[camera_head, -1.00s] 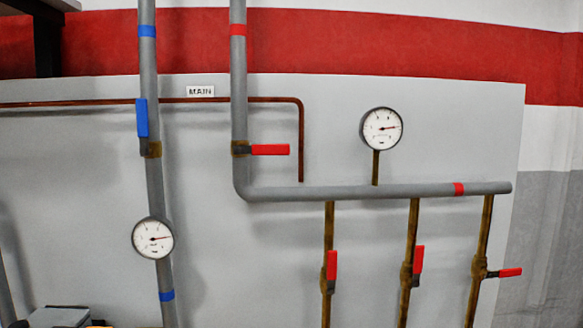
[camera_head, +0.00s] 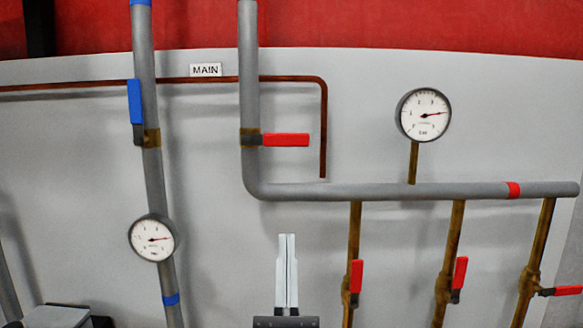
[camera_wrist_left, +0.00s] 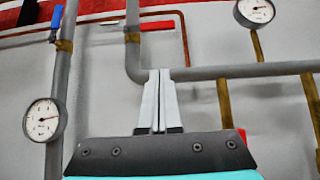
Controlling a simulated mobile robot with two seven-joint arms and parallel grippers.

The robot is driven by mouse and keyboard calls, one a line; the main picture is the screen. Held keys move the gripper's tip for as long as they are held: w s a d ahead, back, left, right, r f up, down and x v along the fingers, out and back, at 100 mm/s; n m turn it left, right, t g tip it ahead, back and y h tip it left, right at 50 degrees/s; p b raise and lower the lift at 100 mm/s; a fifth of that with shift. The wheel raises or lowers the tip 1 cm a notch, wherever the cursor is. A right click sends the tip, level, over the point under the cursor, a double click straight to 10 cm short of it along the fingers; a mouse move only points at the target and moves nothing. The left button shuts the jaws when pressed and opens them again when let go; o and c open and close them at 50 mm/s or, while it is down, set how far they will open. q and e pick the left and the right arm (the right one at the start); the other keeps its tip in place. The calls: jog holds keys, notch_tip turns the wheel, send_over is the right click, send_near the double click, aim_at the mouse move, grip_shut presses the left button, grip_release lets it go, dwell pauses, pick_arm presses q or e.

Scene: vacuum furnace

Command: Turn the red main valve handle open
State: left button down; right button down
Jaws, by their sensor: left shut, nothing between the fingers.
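The red main valve handle (camera_head: 286,140) lies horizontal, pointing right from a brass valve body (camera_head: 251,138) on the vertical grey pipe below the MAIN label (camera_head: 206,70). In the left wrist view the red handle (camera_wrist_left: 157,26) also points right, near the top. My left gripper (camera_head: 287,238) is shut and empty, with its fingers pointing up. In the head view it shows below the handle and below the grey horizontal pipe, apart from the handle. In the left wrist view its fingertips (camera_wrist_left: 160,74) overlap the pipe's lower bend. My right gripper is not in view.
A vertical blue handle (camera_head: 135,102) sits on the pipe at left, above a gauge (camera_head: 152,239). Another gauge (camera_head: 423,115) stands above the horizontal pipe. Brass branch pipes with smaller red handles (camera_head: 357,275) hang at right. A copper pipe (camera_head: 323,130) runs down right of the main handle.

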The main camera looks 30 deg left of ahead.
aim_at(288, 187)
pick_arm(q)
jog(key=p+x, duration=0.4)
jog(key=x, duration=0.6)
jog(key=shift+w+r, duration=0.15)
jog(key=shift+r, duration=0.2)
jog(key=shift+d+r+p, duration=0.1)
jog(key=shift+r+p, duration=1.15)
jog(key=shift+r, duration=0.35)
